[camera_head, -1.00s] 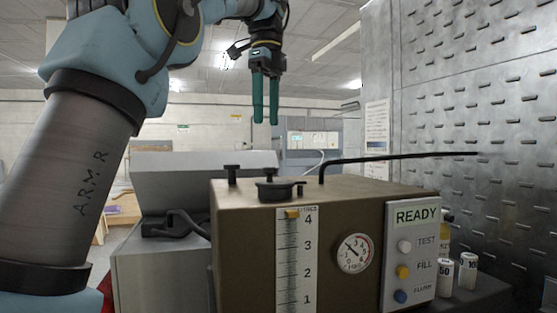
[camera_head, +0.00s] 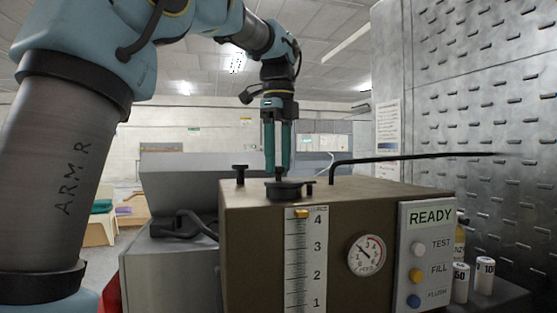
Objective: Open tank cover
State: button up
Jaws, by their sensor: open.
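The brown tank (camera_head: 258,215) stands in the middle, with a level scale and a pressure gauge on its front. Its black round cover (camera_head: 284,190) sits on the top near the front edge, with a small upright knob in its middle. My gripper (camera_head: 278,170) points straight down over the cover, its two green fingers slightly apart. The fingertips are at about the height of the knob, one on each side in the picture. I cannot tell whether they touch it.
A thin black pipe (camera_head: 400,159) rises from the tank top and runs right. A black knob (camera_head: 240,172) stands left of the cover. A READY panel (camera_head: 428,255) with buttons is at the right. Small white bottles (camera_head: 484,275) stand beside it. A grey box (camera_head: 165,262) is at left.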

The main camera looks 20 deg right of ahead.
jog(key=shift+f, duration=0.1)
grip_shut()
dwell(0.5)
dwell(0.9)
